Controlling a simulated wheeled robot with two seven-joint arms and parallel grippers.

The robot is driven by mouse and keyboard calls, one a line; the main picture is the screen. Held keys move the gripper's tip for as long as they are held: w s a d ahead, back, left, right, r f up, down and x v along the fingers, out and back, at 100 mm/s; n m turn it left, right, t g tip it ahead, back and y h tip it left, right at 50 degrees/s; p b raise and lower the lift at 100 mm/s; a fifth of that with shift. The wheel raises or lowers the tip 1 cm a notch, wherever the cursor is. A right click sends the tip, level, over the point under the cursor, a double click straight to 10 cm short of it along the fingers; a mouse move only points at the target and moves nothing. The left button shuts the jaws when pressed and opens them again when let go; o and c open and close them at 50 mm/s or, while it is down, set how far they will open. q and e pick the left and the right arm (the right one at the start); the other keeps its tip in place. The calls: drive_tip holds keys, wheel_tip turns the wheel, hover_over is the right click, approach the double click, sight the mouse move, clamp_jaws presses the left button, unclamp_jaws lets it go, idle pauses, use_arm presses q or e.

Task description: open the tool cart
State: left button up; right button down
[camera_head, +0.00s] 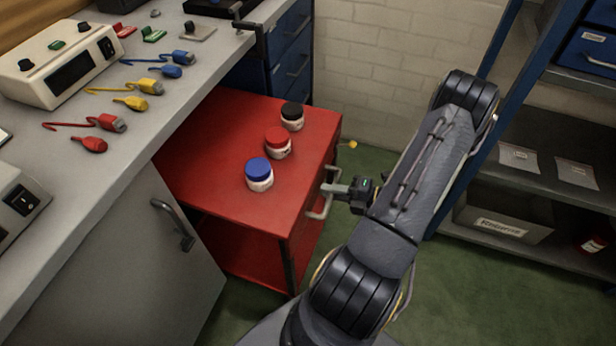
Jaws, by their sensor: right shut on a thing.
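The red tool cart (215,140) stands at the middle left, partly under the workbench. A light grey bar handle (324,205) is on its right side. My right gripper (334,188) is at this handle, its fingers shut on it. Three jars stand on the cart's top: one with a blue lid (259,175), one with a red lid (278,143) and one with a black lid (292,116). My left gripper is not in view.
The grey workbench (60,160) at left carries a meter box (55,65) and several coloured cables. A blue-framed shelf (545,165) with a grey bin (505,222) stands at right. Blue drawers (292,60) are behind the cart. Green floor (450,290) is open at lower right.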

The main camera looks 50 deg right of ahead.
drive_tip(key=shift+f+p+v, duration=0.2)
drive_tip(key=shift+f+v, duration=0.05)
drive_tip(key=shift+v, duration=0.9)
drive_tip(key=shift+f+p+v, duration=0.2)
drive_tip(key=shift+v, duration=0.95)
drive_tip(key=c, duration=1.5)
unclamp_jaws()
drive_tip(key=shift+d, duration=0.1)
drive_tip(key=v, duration=0.8)
drive_tip(key=shift+p, duration=0.3)
